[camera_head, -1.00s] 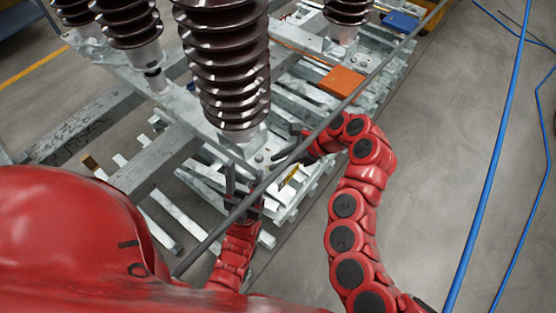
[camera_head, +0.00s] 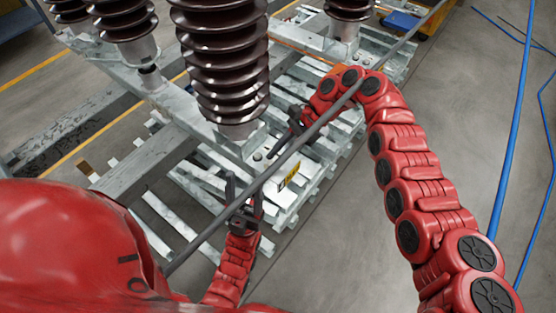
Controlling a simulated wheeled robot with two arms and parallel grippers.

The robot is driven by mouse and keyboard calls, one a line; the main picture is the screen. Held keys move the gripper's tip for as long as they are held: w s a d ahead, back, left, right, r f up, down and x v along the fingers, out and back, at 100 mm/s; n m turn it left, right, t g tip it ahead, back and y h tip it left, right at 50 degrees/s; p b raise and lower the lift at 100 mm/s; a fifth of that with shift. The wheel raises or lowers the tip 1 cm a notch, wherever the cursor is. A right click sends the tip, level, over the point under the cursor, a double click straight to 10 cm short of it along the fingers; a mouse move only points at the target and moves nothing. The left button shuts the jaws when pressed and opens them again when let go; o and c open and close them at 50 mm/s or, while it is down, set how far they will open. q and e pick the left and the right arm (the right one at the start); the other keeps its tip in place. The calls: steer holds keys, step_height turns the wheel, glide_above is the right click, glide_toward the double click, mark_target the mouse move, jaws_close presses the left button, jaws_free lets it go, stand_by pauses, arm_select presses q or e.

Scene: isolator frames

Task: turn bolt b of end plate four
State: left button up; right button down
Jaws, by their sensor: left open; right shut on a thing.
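The nearest brown ribbed insulator (camera_head: 222,65) stands on a pale metal end plate (camera_head: 235,146) with bolt heads at its corner. One bolt head (camera_head: 258,156) shows at the plate's front right. I cannot read which plate or bolt is which. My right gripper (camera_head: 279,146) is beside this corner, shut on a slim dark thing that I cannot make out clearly. Whether it touches the bolt is not visible.
A yellow label (camera_head: 289,175) sits on the slatted metal frame (camera_head: 318,168). More insulators (camera_head: 123,35) stand at the back. Blue hoses (camera_head: 515,110) lie on the open floor at right.

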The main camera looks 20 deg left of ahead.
steer(key=shift+a+f+n+g+h+b, duration=0.1)
steer(key=shift+f+n+g+h+b, duration=0.2)
steer(key=shift+b, duration=0.75)
steer(key=shift+a+r+n+g+h+b, duration=0.1)
steer(key=shift+n+b, duration=0.3)
steer(key=shift+b, duration=0.65)
steer(key=shift+r+n+b, duration=0.1)
steer(key=shift+n+b, duration=0.3)
steer(key=shift+b, duration=0.5)
steer(key=c, duration=0.7)
jaws_free()
